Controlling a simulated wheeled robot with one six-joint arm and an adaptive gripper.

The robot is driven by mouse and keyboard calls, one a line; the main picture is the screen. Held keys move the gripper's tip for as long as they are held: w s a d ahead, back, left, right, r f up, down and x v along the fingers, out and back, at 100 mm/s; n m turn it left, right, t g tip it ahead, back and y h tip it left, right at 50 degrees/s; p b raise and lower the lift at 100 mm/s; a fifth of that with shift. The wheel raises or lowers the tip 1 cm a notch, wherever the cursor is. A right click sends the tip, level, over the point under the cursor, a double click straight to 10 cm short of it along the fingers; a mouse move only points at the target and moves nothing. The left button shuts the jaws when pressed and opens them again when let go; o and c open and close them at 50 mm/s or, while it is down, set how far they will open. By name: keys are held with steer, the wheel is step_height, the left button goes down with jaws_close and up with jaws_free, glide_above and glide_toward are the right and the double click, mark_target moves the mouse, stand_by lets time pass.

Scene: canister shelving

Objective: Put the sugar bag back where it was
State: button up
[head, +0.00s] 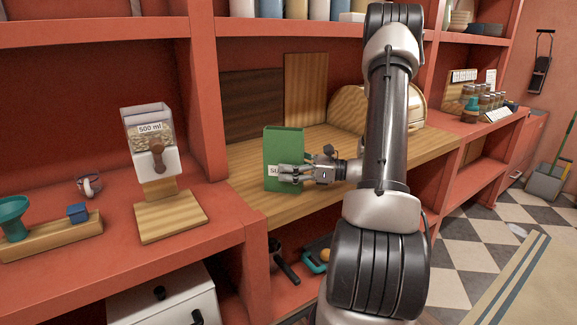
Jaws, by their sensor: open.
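The sugar bag (284,147) is a green upright box-like bag with a white label, partly readable as "SU". It stands on the wooden counter board (242,178) in the middle bay, near its front left. My gripper (284,174) reaches in from the right at the bag's lower part. Its fingers are open and lie in front of the bag's face, covering part of the label. I cannot tell whether they touch it.
Red uprights bound the bay. Jars (490,100) stand at the far right. Board space behind the bag is clear.

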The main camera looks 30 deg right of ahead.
steer(key=shift+r, duration=0.2)
steer(key=v, duration=1.2)
steer(key=shift+r, duration=0.1)
